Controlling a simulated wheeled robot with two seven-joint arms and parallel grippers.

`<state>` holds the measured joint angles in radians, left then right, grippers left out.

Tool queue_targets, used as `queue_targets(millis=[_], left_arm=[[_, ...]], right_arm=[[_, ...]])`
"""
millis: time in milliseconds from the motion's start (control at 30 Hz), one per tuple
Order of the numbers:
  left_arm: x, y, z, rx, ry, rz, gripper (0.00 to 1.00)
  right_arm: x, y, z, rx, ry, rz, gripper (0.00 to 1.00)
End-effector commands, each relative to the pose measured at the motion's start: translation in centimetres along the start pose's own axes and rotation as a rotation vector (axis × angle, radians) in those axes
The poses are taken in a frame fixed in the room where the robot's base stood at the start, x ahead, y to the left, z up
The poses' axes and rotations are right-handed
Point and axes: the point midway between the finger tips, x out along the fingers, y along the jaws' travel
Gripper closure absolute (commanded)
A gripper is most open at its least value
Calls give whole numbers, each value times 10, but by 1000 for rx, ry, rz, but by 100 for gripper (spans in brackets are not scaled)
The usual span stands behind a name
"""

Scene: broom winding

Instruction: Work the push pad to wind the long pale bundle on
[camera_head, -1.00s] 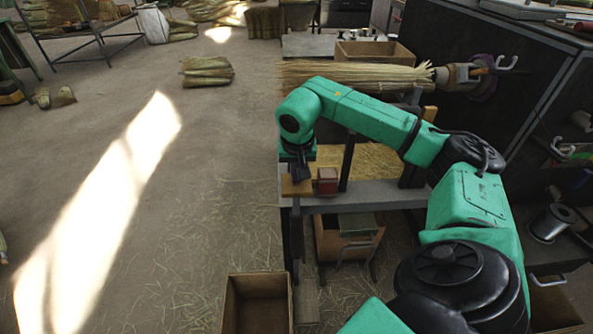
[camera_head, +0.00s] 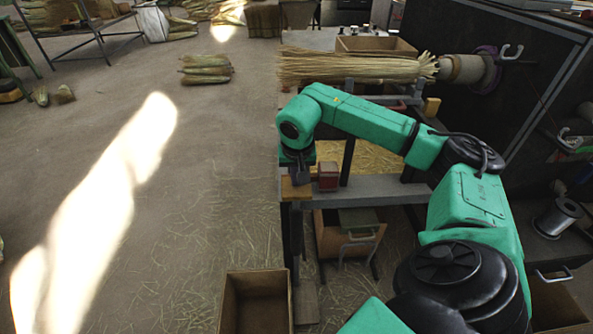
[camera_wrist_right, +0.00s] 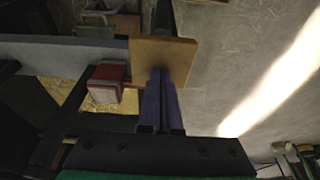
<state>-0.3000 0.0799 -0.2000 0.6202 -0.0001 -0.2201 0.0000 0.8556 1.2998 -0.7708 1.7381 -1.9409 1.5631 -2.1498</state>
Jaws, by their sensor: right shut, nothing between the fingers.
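The long pale bundle (camera_head: 350,66) lies level across the back of the bench, its cut end at the right against a round winding head (camera_head: 465,69). The push pad seems to be the flat tan wooden plate (camera_head: 292,189) at the bench's near left corner; it also shows in the right wrist view (camera_wrist_right: 165,50). My right gripper (camera_head: 299,178) points down at the plate. In the wrist view its dark fingers (camera_wrist_right: 160,80) are together and empty, with their tips at the plate's edge; I cannot tell whether they touch. My left gripper is out of view.
A small red block (camera_head: 327,177) sits on the bench rail (camera_head: 375,188) just right of the plate. An open box (camera_head: 256,303) stands on the floor in front. A dark cabinet (camera_head: 500,90) closes off the right. The floor at left is mostly clear.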

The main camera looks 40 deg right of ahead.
Motion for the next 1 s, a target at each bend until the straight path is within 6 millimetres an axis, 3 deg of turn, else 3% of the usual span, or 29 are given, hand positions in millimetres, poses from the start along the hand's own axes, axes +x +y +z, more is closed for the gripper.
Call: queue_targets(millis=[500, 767, 867, 1000], left_arm=[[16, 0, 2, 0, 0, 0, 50], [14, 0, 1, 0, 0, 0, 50], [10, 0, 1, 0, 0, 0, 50], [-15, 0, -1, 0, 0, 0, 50]], right_arm=[[25, 0, 9, -3, -9, 5, 100], [22, 0, 8, -3, -9, 5, 100], [18, 0, 7, -3, -9, 4, 100], [-10, 0, 0, -3, -7, 3, 100]])
